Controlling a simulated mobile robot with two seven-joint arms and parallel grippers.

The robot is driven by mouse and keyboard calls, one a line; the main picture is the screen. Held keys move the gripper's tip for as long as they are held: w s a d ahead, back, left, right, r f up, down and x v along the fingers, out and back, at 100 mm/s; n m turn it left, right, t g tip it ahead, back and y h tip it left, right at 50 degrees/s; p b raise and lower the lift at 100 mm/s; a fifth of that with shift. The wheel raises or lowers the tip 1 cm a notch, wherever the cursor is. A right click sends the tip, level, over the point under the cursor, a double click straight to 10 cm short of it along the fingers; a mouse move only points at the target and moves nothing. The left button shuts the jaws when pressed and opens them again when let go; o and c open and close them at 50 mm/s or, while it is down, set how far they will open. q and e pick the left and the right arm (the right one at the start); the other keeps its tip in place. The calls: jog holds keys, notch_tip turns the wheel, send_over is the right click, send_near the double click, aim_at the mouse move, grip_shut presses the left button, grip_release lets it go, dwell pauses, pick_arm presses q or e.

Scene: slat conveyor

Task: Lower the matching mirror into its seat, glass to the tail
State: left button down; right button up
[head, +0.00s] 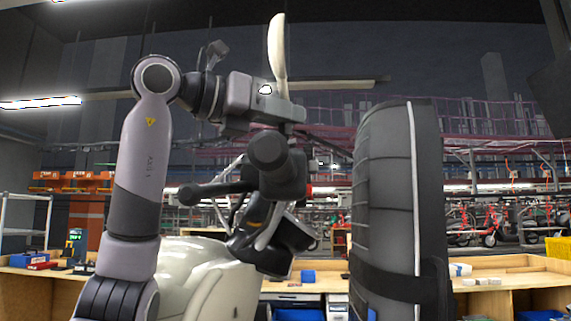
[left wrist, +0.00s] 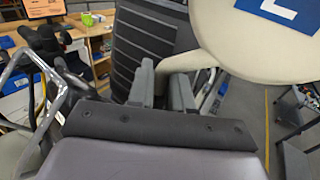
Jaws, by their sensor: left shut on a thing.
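My left gripper (head: 287,110) is above the scooter's handlebar (head: 272,165), on its near side. It is shut on the cream mirror (head: 278,50), which stands up from it and shows nearly edge-on in the head view. In the left wrist view the fingers (left wrist: 164,82) are close together, with the mirror's cream shell (left wrist: 240,45) at upper right. The shell has a blue label (left wrist: 282,10) with a white mark, perhaps an L. The glass face is not visible. The lower end of the mirror and the seat are hidden, so I cannot tell whether they touch.
A tall dark ribbed panel with a strap (head: 393,200) stands close on the right. The scooter's cream body (head: 205,275) is below. Wooden benches with blue bins (head: 300,314) stand behind. Open air surrounds the raised mirror.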

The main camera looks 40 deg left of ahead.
pick_arm(q)
jog(key=shift+f, duration=0.45)
jog(key=shift+f, duration=0.15)
jog(key=shift+d, duration=0.1)
jog(key=shift+d+f+b, duration=0.15)
jog(key=shift+f+b, duration=0.2)
jog(key=shift+f, duration=0.1)
dwell(0.5)
jog(key=c, duration=0.9)
grip_release()
jog(key=shift+c, duration=0.2)
